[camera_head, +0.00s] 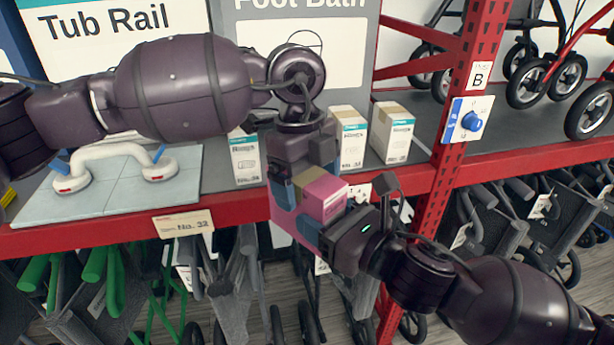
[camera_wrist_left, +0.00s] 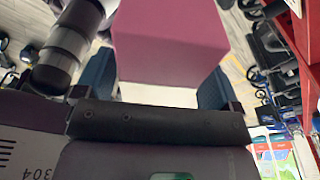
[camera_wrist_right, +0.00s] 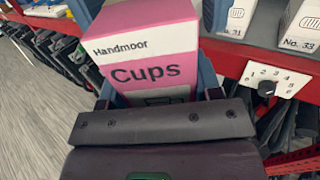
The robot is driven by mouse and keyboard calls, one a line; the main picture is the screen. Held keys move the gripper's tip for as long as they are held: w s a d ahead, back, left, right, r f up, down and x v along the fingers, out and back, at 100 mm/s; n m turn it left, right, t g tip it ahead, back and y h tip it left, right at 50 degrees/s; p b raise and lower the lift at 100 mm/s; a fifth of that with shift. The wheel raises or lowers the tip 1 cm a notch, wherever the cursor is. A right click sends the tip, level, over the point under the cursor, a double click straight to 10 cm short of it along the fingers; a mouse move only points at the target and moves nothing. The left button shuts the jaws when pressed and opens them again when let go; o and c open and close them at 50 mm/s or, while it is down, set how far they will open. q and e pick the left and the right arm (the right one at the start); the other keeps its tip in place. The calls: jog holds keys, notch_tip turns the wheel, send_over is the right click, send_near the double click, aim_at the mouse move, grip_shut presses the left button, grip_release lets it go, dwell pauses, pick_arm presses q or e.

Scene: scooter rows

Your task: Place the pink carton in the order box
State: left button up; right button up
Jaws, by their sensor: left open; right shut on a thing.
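The pink carton (camera_head: 322,199) is held up in front of the red shelf edge, between my two grippers. In the right wrist view the carton (camera_wrist_right: 150,50) shows a white band reading "Handmoor" and the word "Cups". My right gripper (camera_head: 325,215) is shut on it from below right. My left gripper (camera_head: 302,180) reaches down from above with its fingers open. In the left wrist view the carton (camera_wrist_left: 170,40) lies between or just beyond these fingers; I cannot tell whether they touch it. No order box can be made out.
White cartons (camera_head: 392,132) stand on the grey shelf behind. A white-handled tub rail (camera_head: 115,165) rests on a tiled board at left. Folded scooters or walkers fill the space under the shelf.

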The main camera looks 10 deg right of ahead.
pick_arm(q)
jog(key=c, duration=1.1)
pick_arm(e)
jog(key=o, duration=1.1)
jog(key=shift+s, duration=0.1)
